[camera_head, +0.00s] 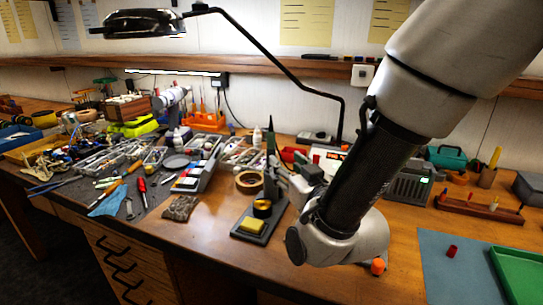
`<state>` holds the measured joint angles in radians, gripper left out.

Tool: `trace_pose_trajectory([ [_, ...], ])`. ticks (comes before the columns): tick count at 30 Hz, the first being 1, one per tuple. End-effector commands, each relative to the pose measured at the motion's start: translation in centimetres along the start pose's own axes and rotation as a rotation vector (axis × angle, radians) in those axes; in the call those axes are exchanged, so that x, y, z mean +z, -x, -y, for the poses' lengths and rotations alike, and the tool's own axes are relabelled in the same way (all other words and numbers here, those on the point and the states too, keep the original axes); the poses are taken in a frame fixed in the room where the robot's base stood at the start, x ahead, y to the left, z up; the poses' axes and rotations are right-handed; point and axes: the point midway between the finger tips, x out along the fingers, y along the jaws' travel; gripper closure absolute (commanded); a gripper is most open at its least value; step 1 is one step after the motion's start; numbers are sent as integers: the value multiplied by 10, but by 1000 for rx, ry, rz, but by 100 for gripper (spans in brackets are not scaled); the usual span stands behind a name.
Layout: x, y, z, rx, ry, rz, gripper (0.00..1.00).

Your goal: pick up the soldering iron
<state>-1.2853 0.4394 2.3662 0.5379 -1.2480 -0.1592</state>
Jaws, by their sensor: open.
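I cannot pick out the soldering iron with certainty. A dark stand (243,237) with a yellow sponge (252,225) and a black round part sits near the bench's front edge, left of my arm. A slim dark upright thing (270,140) rises behind it; I cannot tell whether it is the iron.
Pliers, screwdrivers and other hand tools crowd the dark mat (160,195) on the left. A tape roll (249,182) lies behind the stand. A black lamp arm (290,75) arches overhead. A green tray (520,272) sits at right.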

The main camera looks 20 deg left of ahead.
Motion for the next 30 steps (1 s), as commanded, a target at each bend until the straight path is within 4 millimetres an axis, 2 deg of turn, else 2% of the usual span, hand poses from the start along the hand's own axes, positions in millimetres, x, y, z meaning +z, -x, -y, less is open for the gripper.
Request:
trace_pose_trajectory([
  [1, 2, 1, 8, -6, 7, -15, 55],
  [5, 2, -8, 13, -7, 12, -33, 55],
  [18, -1, -70, 11, -6, 11, -31, 55],
  [27, -1, -76, 12, -8, 11, -31, 55],
  [30, -1, -76, 12, -8, 11, -31, 73],
])
